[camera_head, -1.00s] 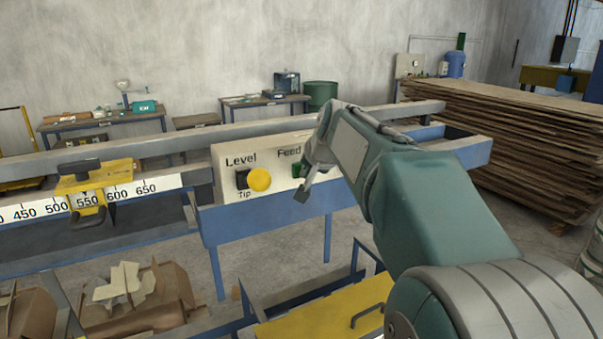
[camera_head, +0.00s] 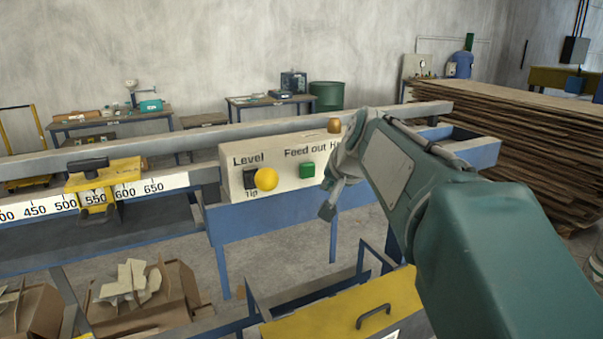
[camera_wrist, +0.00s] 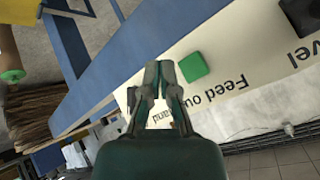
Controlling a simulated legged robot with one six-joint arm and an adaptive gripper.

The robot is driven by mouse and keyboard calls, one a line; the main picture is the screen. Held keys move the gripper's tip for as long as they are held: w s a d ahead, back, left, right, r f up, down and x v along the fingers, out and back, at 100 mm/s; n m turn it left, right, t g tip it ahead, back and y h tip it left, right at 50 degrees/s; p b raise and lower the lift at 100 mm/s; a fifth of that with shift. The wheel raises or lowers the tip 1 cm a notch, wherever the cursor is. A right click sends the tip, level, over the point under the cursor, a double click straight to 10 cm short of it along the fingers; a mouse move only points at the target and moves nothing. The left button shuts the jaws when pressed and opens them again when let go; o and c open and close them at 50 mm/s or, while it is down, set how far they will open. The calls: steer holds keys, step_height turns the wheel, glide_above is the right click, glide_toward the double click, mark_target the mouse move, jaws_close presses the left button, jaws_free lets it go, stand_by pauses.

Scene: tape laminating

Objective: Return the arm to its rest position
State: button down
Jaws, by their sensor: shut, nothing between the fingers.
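My gripper (camera_head: 328,208) is in front of the right part of the cream control panel (camera_head: 235,183), and my arm reaches in from the right. In the wrist view my gripper (camera_wrist: 158,66) has its fingers together with nothing between them, beside the green square button (camera_wrist: 194,67). The green button also shows clear of the gripper in the head view (camera_head: 307,170). The panel carries a yellow round knob (camera_head: 267,180) and the words "Level", "Tip" and "Feed out". The lettering further right is partly hidden by my arm.
A yellow clamp (camera_head: 103,183) sits on the numbered scale (camera_head: 35,209) at the left. A blue frame (camera_head: 270,220) carries the panel. Below are a yellow lid with a handle (camera_head: 374,315) and a cardboard box of scraps (camera_head: 140,292). Stacked boards (camera_head: 520,140) stand at the right.

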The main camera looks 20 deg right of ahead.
steer(key=s+a+f+n+g, duration=0.1)
steer(key=s+a+f+n, duration=0.1)
steer(key=s+a+f, duration=0.3)
steer(key=s+a+f+n+g, duration=0.1)
steer(key=s+a+f+n, duration=0.2)
steer(key=s, duration=0.7)
steer(key=s+a+f+n+g, duration=0.1)
steer(key=s+a+f+n, duration=0.2)
steer(key=s+a+f, duration=0.3)
steer(key=shift+s+a+f+y, duration=0.3)
steer(key=shift+s+a+f, duration=0.05)
steer(key=shift+s+f, duration=0.35)
steer(key=shift+a+r, duration=0.1)
stand_by(5.1)
